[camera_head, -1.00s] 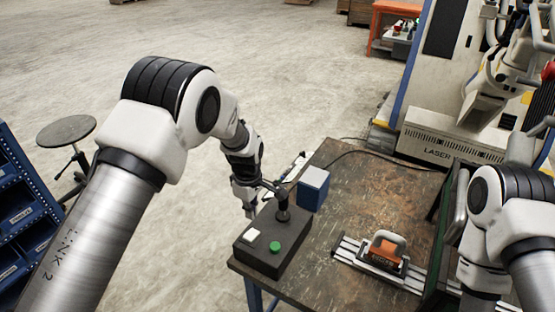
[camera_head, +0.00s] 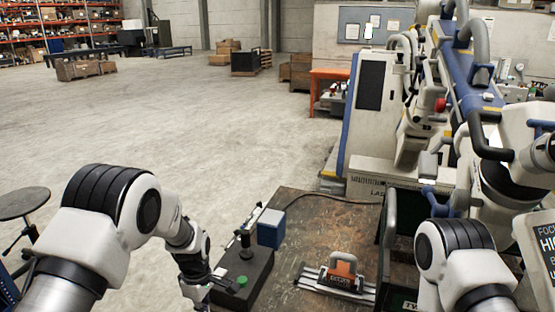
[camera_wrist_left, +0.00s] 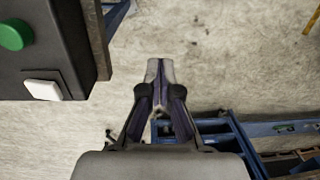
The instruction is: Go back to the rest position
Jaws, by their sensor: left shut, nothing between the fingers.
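My left gripper (camera_wrist_left: 160,68) is shut and empty in the left wrist view, with bare floor beneath its fingertips. In the head view my left arm comes in at the lower left and bends down, with the hand (camera_head: 198,292) close to the left side of the black control box (camera_head: 256,266). The box carries a black joystick, a green button (camera_head: 242,281) and a white button (camera_head: 220,272). These buttons also show at the upper left of the wrist view, apart from the fingers. My right arm's links show at the lower right; its gripper is hidden.
A worn table (camera_head: 316,222) holds the control box, a blue block (camera_head: 270,230) and an orange-handled piece (camera_head: 343,268) on a rail. A large white laser machine (camera_head: 368,110) stands behind. A round stool (camera_head: 22,203) is at left. Open floor lies beyond.

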